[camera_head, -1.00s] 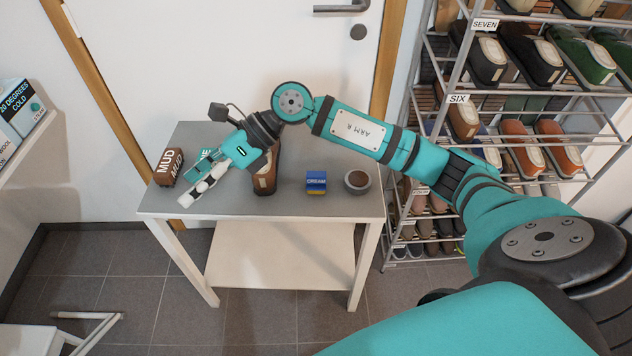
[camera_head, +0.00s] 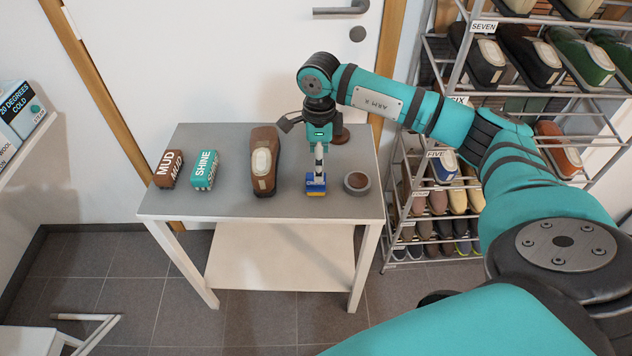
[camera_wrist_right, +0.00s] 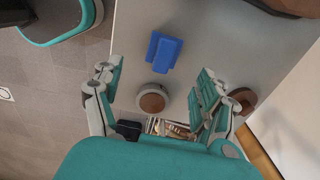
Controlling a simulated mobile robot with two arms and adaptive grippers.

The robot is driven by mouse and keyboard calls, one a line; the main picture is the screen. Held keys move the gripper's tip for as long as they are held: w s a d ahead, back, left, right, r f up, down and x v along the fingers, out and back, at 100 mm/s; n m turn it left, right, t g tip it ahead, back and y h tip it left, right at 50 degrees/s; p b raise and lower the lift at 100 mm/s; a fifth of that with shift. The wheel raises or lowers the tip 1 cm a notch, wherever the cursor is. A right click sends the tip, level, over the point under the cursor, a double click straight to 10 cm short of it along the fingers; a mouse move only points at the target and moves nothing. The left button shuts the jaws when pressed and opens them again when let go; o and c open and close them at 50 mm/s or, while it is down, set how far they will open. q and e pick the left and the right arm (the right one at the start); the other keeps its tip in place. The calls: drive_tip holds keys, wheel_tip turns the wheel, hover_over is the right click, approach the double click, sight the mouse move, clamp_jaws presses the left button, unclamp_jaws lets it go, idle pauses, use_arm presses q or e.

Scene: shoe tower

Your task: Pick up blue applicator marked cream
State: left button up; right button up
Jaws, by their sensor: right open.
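The blue applicator (camera_head: 316,186) lies near the front edge of the grey table top, with a yellow band at its front side. Its CREAM label is partly covered by my gripper. In the right wrist view the blue applicator (camera_wrist_right: 163,52) lies on the table, beyond the fingertips and between their lines. My right gripper (camera_head: 318,162) points down above the applicator. In the wrist view its fingers (camera_wrist_right: 158,78) are spread with nothing between them gripped. My left gripper is not in view.
On the table (camera_head: 225,205) stand a brown MUD applicator (camera_head: 168,168), a teal SHINE applicator (camera_head: 204,170), a brown shoe (camera_head: 263,165), and a round tin (camera_head: 357,182) close right of the blue applicator. A brown object (camera_head: 341,134) sits behind my gripper. A shoe rack (camera_head: 445,60) stands right.

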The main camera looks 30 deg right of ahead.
sight(313, 188)
drive_tip(key=f, duration=0.7)
drive_tip(key=shift+w+a+f+p, duration=0.2)
drive_tip(key=shift+w+f+p, duration=0.1)
drive_tip(key=shift+w+p, duration=0.1)
drive_tip(key=shift+s, duration=0.1)
drive_tip(key=c, duration=1.2)
